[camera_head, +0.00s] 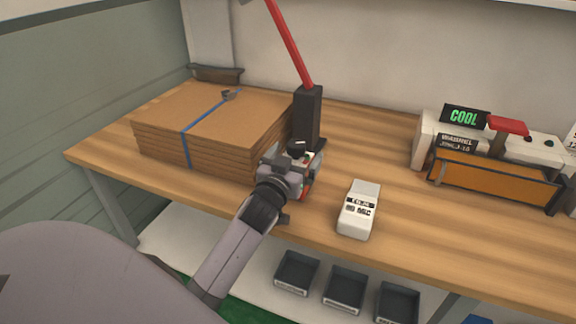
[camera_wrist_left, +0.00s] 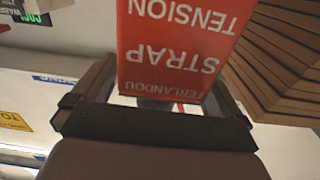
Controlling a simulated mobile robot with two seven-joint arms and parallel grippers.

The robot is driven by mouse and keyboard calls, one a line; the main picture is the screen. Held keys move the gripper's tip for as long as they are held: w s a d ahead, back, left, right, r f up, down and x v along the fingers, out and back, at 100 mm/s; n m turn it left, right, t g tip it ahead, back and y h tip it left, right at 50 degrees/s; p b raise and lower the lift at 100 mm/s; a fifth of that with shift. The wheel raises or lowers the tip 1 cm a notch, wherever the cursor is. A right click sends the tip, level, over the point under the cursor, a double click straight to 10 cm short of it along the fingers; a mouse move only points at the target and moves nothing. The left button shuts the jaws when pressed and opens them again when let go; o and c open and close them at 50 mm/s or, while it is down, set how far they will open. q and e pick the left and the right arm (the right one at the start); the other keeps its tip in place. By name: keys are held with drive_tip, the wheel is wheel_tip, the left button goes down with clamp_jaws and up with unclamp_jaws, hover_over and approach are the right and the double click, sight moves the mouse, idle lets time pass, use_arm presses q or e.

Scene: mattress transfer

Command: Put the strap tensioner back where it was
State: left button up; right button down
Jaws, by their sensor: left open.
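A red block lettered "STRAP TENSION" (camera_wrist_left: 180,45), upside down in the left wrist view, lies between the fingers of my left gripper (camera_head: 298,160). The gripper is open around it. In the head view the hand mostly hides this block, and only small reddish parts show. I cannot tell whether it rests on the table. A dark upright body (camera_head: 307,118) with a long red lever (camera_head: 289,42) stands just behind the hand. I cannot tell whether it is joined to the block. My right gripper is not in view.
A stack of brown boards (camera_head: 235,128) with a blue strap (camera_head: 187,147) lies left of the hand. A white labelled device (camera_head: 359,209) stands to the right. A machine with an orange front (camera_head: 496,180) is farther right. Black bins (camera_head: 297,272) sit on the lower shelf.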

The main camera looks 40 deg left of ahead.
use_arm(q)
drive_tip(key=shift+f+p, duration=0.15)
drive_tip(key=shift+p, duration=0.2)
drive_tip(key=v, duration=1.2)
drive_tip(key=shift+r+b, duration=0.25)
drive_tip(key=shift+b, duration=0.2)
drive_tip(key=s+d+f+m+g+h, duration=0.2)
drive_tip(key=s+d+f+g, duration=0.2)
drive_tip(key=s+f+g, duration=0.45)
drive_tip(key=s+d+f+m+g+h, duration=0.35)
drive_tip(key=s+f+g, duration=0.25)
drive_tip(key=s, duration=0.6)
drive_tip(key=w+d+f+t+h+p, duration=0.1)
drive_tip(key=w+d+f+t+p, duration=0.1)
drive_tip(key=w+f+t, duration=0.4)
drive_tip(key=shift+d+f+t, duration=0.5)
drive_tip(key=shift+d+t, duration=0.15)
drive_tip(key=shift+d, duration=0.25)
drive_tip(key=shift+n, duration=0.25)
